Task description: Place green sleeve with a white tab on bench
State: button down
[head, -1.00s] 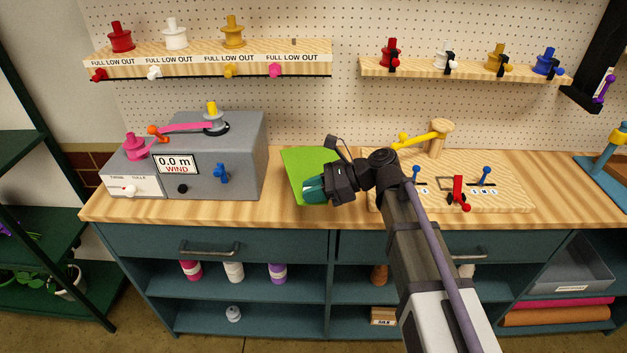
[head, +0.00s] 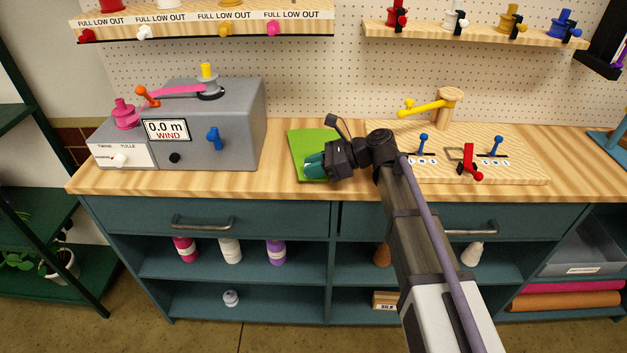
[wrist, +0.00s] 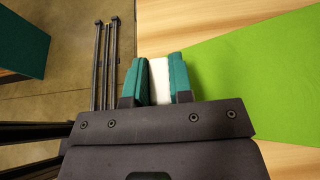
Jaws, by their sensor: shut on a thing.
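The green sleeve (head: 306,142) is a flat bright green sheet over the wooden bench top (head: 180,181), between the grey wind box and the peg board. It also shows in the wrist view (wrist: 258,75), right of my fingers. I cannot tell whether it rests fully on the bench or hangs slightly above it. My gripper (head: 314,167) is at the sleeve's near end, close to the bench's front edge. In the wrist view, my teal finger pads (wrist: 160,82) are shut on the sleeve's white tab (wrist: 160,78). The join between tab and sleeve is hidden by the right pad.
The grey wind box (head: 228,120) stands left of the sleeve. A wooden board (head: 520,165) with small levers and a yellow-armed post (head: 440,100) is to the right. Bare bench lies between the box and the sleeve. Drawers and shelves are below.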

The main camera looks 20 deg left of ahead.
notch_tip(320, 180, down, 2)
jog(key=shift+r, duration=0.3)
jog(key=shift+f, duration=0.3)
jog(key=c, duration=1)
grip_release()
jog(key=shift+r, duration=0.1)
jog(key=shift+d+r, duration=0.1)
jog(key=shift+r, duration=0.25)
jog(key=p+v, duration=0.4)
jog(key=v, duration=0.7)
jog(key=shift+d+p, duration=0.1)
jog(key=shift+p, duration=0.3)
jog(key=shift+w+d, duration=0.1)
jog(key=shift+d, duration=0.2)
